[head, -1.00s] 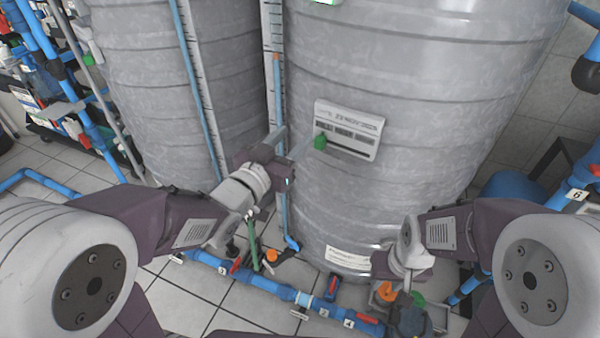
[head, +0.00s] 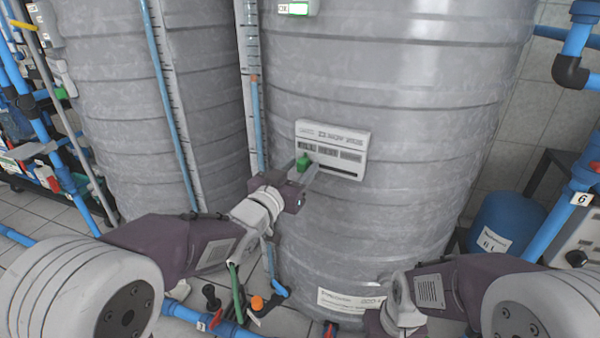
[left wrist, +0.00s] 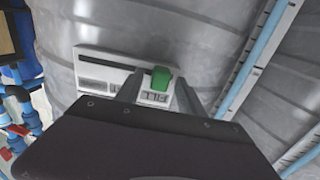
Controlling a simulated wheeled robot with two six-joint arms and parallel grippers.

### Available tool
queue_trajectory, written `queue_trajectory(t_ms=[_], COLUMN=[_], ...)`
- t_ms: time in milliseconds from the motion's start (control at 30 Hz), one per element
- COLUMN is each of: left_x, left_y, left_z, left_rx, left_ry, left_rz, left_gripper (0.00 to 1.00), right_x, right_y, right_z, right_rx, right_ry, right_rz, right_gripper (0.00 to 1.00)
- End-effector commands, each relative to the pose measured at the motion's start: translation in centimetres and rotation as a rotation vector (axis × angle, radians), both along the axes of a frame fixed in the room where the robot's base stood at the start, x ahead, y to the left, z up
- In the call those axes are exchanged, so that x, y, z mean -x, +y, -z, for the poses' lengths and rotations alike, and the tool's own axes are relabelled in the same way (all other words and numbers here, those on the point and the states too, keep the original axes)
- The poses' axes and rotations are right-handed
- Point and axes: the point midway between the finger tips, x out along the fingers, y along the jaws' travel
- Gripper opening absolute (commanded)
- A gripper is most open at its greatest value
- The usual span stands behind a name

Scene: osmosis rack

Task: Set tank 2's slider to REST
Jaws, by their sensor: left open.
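A white slider panel (head: 345,150) is on the front of the large grey tank (head: 400,80), with a dark slot and printed labels. Its green slider knob (head: 304,162) sits at the panel's left end in the head view. In the left wrist view the knob (left wrist: 161,78) is beside the label FILL. My left gripper (head: 303,172) is open, its two fingers on either side of the knob; contact cannot be told. My right gripper's body shows at the bottom edge of the head view, its fingertips out of frame.
A second grey tank (head: 205,100) stands to the left, with blue level tubes and scales between the tanks. Blue pipes with valves (head: 205,322) run low in front. A blue barrel (head: 505,222) and pipe labelled 6 are at the right.

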Motion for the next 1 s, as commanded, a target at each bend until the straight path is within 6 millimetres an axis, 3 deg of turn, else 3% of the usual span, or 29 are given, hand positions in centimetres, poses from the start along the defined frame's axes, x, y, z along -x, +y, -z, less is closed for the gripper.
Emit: queue_trajectory(t_ms=[267,433,1000], left_x=[-0.26,-0.25,-0.23], left_y=[-0.15,-0.13,-0.12], left_z=[-0.03,-0.02,0.00], left_rx=[0.000,0.000,0.000], left_ry=[0.000,0.000,0.001], left_rz=[0.000,0.000,0.000], left_gripper=[0.45,0.00,0.00], right_x=[0.00,0.00,-0.01], right_y=[0.00,0.00,0.00], right_z=[0.04,0.04,0.05], right_rx=[0.000,0.000,0.000], right_ry=[0.000,0.000,0.000], right_rz=[0.000,0.000,0.000], right_gripper=[0.34,0.34,0.34])
